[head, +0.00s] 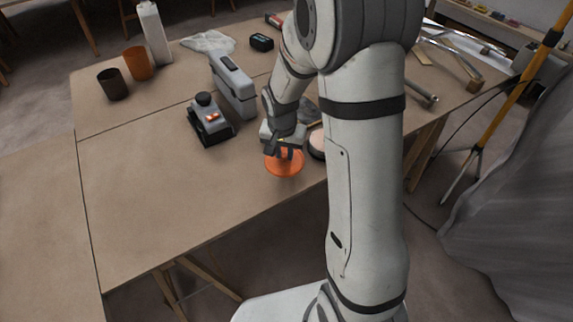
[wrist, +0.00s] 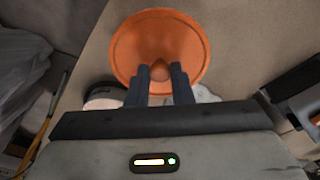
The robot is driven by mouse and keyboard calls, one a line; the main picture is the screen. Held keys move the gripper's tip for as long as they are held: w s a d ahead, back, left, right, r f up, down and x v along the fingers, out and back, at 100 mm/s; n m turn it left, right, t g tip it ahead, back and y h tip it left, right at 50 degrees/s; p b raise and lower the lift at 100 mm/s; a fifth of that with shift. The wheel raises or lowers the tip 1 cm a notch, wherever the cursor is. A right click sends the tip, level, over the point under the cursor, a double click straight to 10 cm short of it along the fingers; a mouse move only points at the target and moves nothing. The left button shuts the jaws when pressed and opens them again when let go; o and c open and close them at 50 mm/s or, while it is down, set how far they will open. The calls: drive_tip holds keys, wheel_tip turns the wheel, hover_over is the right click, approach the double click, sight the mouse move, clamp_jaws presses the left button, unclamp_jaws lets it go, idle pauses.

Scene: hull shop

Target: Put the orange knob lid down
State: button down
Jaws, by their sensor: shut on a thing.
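The orange knob lid (head: 284,166) is a round orange disc near the front edge of the table (head: 190,190), at its right part in the head view. In the wrist view the lid (wrist: 135,42) fills the upper middle, with its round knob (wrist: 160,71) between the two dark fingers. My gripper (head: 285,153) points down and is shut on the knob; it also shows in the wrist view (wrist: 160,80). I cannot tell whether the lid touches the table or hangs just above it.
A round pale-topped thing (head: 317,144) stands close to the right of the lid, partly behind my arm. A grey device with a black knob (head: 209,121) and a long grey case (head: 233,86) stand behind left. Brown and orange cups (head: 137,62) are farther left. The table's front left is clear.

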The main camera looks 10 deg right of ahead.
sight(284, 159)
drive_tip(key=shift+f, duration=2.6)
drive_tip(key=c, duration=1.3)
unclamp_jaws()
drive_tip(key=shift+r, duration=0.1)
wheel_tip(284, 159, up, 12)
drive_tip(key=s, duration=0.2)
drive_tip(key=s+r+n, duration=0.1)
drive_tip(key=s+r, duration=0.2)
drive_tip(key=s, duration=0.3)
drive_tip(key=s+r+n, duration=0.2)
drive_tip(key=s+r, duration=0.1)
drive_tip(key=s, duration=0.3)
drive_tip(key=s+d+r+n+t, duration=0.1)
drive_tip(key=s+r+n, duration=0.1)
drive_tip(key=s, duration=0.5)
drive_tip(key=shift+s+r+y, duration=0.1)
drive_tip(key=shift+r+y, duration=0.3)
drive_tip(key=shift+r, duration=0.15)
